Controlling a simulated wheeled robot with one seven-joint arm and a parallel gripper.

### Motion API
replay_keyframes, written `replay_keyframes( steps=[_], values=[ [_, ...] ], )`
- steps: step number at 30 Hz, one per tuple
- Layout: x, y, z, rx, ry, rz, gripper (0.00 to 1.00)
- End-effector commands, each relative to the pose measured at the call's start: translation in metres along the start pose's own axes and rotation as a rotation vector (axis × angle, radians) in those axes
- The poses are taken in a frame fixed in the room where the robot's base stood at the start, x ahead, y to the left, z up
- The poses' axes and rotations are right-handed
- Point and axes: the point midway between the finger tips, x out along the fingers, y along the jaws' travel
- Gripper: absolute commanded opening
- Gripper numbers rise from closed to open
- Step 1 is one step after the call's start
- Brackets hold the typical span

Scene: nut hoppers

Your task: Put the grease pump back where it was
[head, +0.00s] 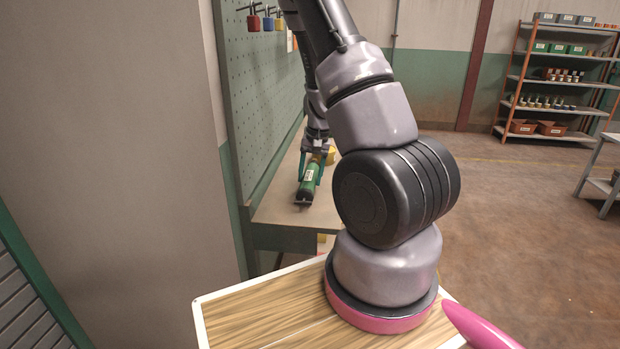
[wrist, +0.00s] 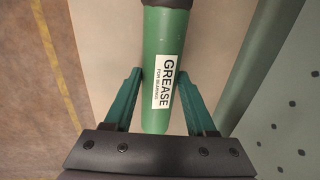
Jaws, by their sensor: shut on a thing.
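The grease pump (head: 308,184) is a green cylinder with a dark end and a white label. In the wrist view the pump (wrist: 157,80) shows its label, reading GREASE, between the two teal fingers. My gripper (wrist: 160,88) is shut on the pump's body, one finger on each side. In the head view my gripper (head: 311,165) is at the far end of my arm, with the pump tilted over the workbench (head: 275,207). I cannot tell whether the pump touches the bench top.
A green pegboard (head: 265,95) rises along the bench's left side, with small coloured items (head: 267,22) hanging near its top. A yellow item (head: 331,155) is just behind my gripper. Shelves (head: 555,82) with bins stand at the far right. The floor (head: 520,210) between is open.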

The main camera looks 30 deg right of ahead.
Motion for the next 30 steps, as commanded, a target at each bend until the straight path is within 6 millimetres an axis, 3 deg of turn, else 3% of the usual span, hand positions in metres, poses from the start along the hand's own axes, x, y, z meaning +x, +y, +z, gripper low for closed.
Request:
replay_keyframes(
  steps=[8, 9, 11, 23, 30],
  values=[
    [0.006, 0.001, 0.000, 0.000, 0.000, 0.000, 0.00],
    [0.006, 0.001, 0.000, 0.000, -0.001, 0.000, 0.68],
    [0.006, 0.001, 0.000, 0.000, -0.001, 0.000, 0.86],
    [0.000, 0.000, -0.001, -0.001, 0.002, -0.002, 0.86],
    [-0.044, -0.001, -0.001, -0.003, 0.005, -0.005, 0.86]
  ],
)
